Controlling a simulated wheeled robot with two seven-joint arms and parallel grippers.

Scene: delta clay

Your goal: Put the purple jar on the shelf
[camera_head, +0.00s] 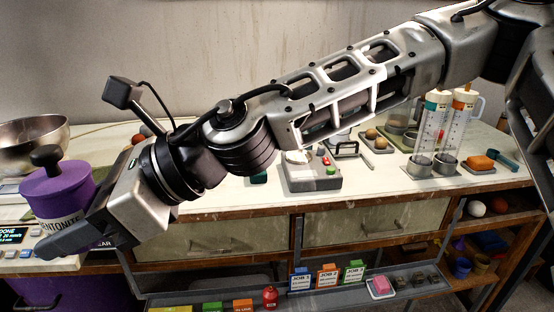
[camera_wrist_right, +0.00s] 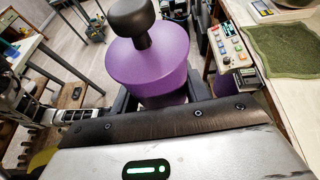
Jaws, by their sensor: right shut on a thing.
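The purple jar (camera_head: 58,190), with a lid, a black knob and a lettered label, is at the far left in the head view. My right gripper (camera_head: 75,240) is shut around its body, and one dark finger covers part of the label. The jar looks upright; I cannot tell whether its base touches anything. In the right wrist view the purple lid (camera_wrist_right: 150,70) and knob stand beyond the gripper body. A low grey shelf (camera_head: 215,296) with small boxes runs along the bench front. Which shelf is meant is unclear. My left gripper is not in view.
A metal bowl (camera_head: 34,138) and a lit device (camera_head: 14,240) stand near the jar. The bench (camera_head: 225,200) carries a grey scale (camera_head: 312,175) and clear cylinders (camera_head: 432,125). Coloured boxes (camera_head: 327,274) fill the low shelf's middle. A side rack (camera_head: 480,240) holds small items.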

